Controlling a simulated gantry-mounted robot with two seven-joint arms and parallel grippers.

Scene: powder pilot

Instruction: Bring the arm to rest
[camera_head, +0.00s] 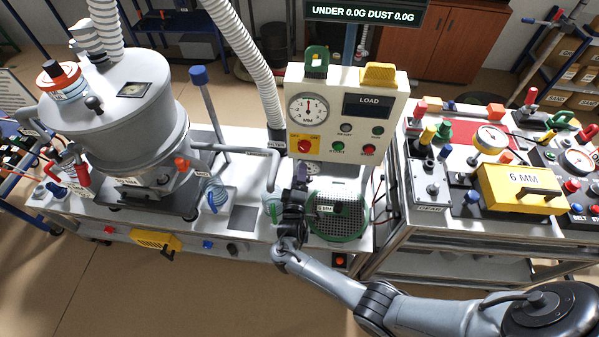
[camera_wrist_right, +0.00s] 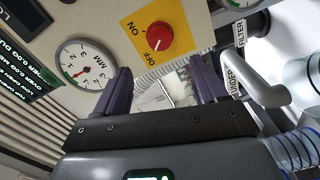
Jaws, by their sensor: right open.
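My right arm comes in from the lower right in the head view. Its gripper (camera_head: 300,172) points up in front of the control panel (camera_head: 340,155), just below the red on/off knob (camera_head: 304,146). In the right wrist view the gripper (camera_wrist_right: 165,82) has its two purple fingers spread apart with nothing between them. The red knob (camera_wrist_right: 159,36) on its yellow plate shows beyond the fingertips, apart from them. My left gripper is not in view.
A grey vessel (camera_head: 120,130) with hoses stands at the left. A green-rimmed sieve (camera_head: 338,218) lies close beside my right gripper. A bench with a yellow 6 MM box (camera_head: 520,190) is at the right. The floor (camera_head: 190,300) in front is clear.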

